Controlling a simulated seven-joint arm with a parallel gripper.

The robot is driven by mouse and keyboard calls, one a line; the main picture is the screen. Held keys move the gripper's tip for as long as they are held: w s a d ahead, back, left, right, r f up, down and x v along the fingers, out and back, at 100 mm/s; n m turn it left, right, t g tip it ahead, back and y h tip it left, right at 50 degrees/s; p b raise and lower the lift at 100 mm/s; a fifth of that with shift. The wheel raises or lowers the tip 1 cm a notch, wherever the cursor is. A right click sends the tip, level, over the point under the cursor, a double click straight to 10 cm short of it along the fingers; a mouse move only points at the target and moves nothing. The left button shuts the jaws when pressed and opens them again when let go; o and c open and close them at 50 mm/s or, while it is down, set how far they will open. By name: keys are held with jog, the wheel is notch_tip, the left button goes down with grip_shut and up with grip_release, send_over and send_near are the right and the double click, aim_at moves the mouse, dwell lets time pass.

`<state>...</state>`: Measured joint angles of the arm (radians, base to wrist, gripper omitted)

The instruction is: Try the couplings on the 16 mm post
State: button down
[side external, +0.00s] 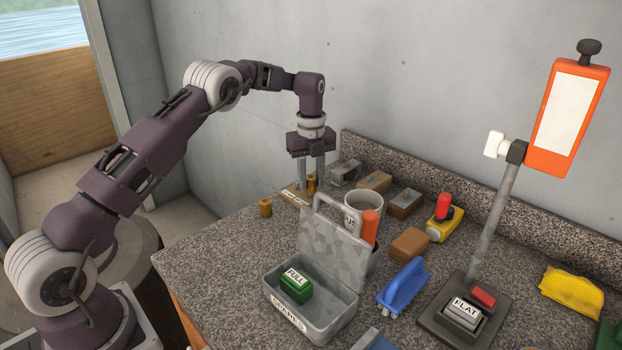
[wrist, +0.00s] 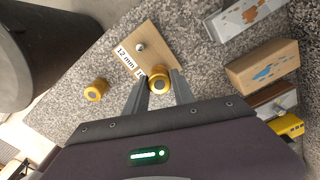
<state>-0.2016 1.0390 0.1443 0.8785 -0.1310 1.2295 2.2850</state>
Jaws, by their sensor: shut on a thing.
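My gripper (side external: 311,180) is shut on a brass coupling (wrist: 159,78), which also shows between the fingers in the side view (side external: 312,184). The coupling is at the wooden post board (wrist: 160,50), by the end with a label starting "16", partly hidden by a finger. I see no post there; the coupling and fingers cover that spot. I cannot tell whether the coupling is around a post or above it. A bare silver post (wrist: 140,46) stands near the "12 mm" label. A second brass coupling (wrist: 96,90) stands on the counter left of the board, also in the side view (side external: 265,207).
Several blocks (side external: 374,181) lie right of the board. A mug (side external: 365,203) and an open grey case (side external: 330,315) holding a green "FULL" block (side external: 292,285) stand nearer. A lamp-like stand (side external: 490,225) is at right. Speckled counter is clear around the second coupling.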

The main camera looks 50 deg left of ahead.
aim_at(311, 177)
jog(key=shift+r, duration=2.5)
jog(key=shift+f, duration=2.25)
jog(key=shift+f, duration=0.25)
jog(key=shift+r, duration=2.5)
